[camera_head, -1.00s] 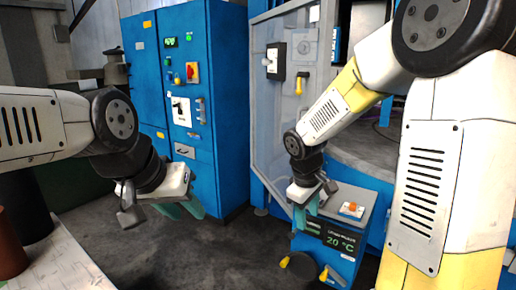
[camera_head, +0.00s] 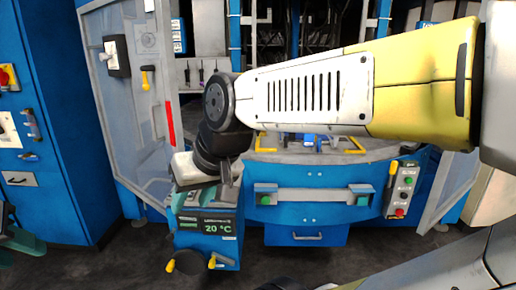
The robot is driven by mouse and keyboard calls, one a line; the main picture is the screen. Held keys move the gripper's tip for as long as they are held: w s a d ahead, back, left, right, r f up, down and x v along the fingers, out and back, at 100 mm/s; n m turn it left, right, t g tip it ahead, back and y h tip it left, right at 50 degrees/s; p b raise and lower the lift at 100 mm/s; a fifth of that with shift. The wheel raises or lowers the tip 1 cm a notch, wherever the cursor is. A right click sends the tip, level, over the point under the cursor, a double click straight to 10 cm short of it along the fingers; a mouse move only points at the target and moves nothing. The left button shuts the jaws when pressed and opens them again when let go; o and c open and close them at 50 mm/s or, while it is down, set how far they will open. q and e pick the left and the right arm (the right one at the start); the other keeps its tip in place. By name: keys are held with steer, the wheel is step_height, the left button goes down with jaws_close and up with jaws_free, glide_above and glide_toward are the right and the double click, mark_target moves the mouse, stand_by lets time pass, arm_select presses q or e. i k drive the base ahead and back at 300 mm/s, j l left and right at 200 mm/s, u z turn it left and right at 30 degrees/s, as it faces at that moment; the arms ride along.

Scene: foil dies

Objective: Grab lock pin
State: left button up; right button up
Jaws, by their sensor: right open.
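I cannot tell for certain which part is the lock pin. A small yellow handle (camera_head: 147,78) hangs on the grey gate panel at the upper left, beside a black and white switch box (camera_head: 117,58). My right gripper (camera_head: 207,200) points down in front of the blue 20 °C unit (camera_head: 207,238), below and right of the yellow handle and apart from it. It is open, and I see nothing held in it. My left gripper (camera_head: 14,240) is cut off by the left edge, with only teal and dark parts showing; its jaw state is unclear.
A blue cabinet (camera_head: 60,190) stands at the left. A blue machine front with a grey bar (camera_head: 312,194) and a button box (camera_head: 402,190) fill the right. My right arm hides part of the machine. Dark floor (camera_head: 130,250) is clear between cabinet and unit.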

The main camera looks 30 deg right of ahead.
mark_target(395, 164)
steer(key=z, duration=2.3)
steer(key=i+l+u, duration=0.35)
steer(key=i, duration=0.25)
steer(key=i+l+u, duration=0.4)
steer(key=i+l, duration=0.15)
steer(key=l, duration=0.15)
steer(key=i+l+u, duration=0.35)
steer(key=l, duration=0.4)
steer(key=i+j, duration=0.05)
steer(key=i, duration=0.05)
